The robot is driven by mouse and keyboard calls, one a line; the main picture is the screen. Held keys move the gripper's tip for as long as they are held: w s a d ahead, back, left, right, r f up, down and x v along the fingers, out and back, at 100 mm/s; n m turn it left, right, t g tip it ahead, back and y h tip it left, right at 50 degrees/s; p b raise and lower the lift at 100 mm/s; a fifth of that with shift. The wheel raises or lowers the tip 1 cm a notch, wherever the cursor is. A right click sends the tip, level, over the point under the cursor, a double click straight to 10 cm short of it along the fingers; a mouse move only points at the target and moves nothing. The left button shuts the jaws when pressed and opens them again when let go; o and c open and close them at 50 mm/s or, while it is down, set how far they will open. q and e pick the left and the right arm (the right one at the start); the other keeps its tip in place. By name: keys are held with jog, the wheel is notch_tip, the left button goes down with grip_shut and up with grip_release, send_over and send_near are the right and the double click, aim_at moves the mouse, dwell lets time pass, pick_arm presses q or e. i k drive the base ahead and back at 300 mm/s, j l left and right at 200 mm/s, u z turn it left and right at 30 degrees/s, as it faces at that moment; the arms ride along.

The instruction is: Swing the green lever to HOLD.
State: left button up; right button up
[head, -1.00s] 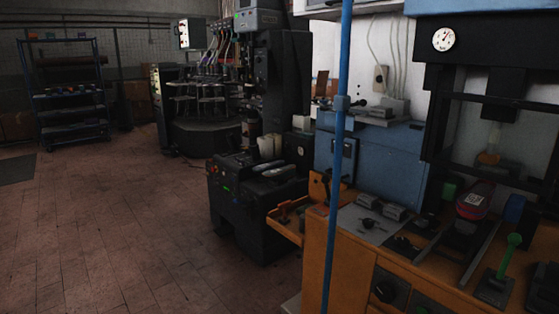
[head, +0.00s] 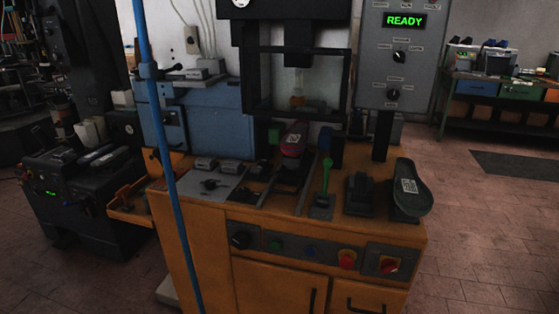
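The green lever (head: 326,178) stands about upright on a small grey base plate on top of the orange press cabinet (head: 207,236), right of the middle of the head view. Its round knob is at the top. Any HOLD marking is too small to read. Neither of my grippers shows in the head view.
A grey control panel reads READY (head: 404,20). A shoe sole form (head: 411,190) and a black fixture (head: 360,194) stand right of the lever. A blue upright pole (head: 166,130) crosses the left side. Open floor (head: 480,230) lies to the right.

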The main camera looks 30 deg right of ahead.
aim_at(327, 162)
jog(key=z, duration=1.4)
jog(key=i+j, duration=0.15)
jog(key=j, duration=0.3)
jog(key=i+j+z, duration=0.1)
jog(key=j, duration=0.35)
jog(key=i+j+z, duration=0.1)
jog(key=j, duration=0.35)
jog(key=i+j, duration=0.25)
jog(key=j, duration=0.25)
jog(key=i+j+z, duration=0.1)
jog(key=j, duration=0.35)
jog(key=i+j, duration=0.15)
jog(key=j, duration=0.35)
jog(key=i+j+z, duration=0.1)
jog(key=j, duration=0.4)
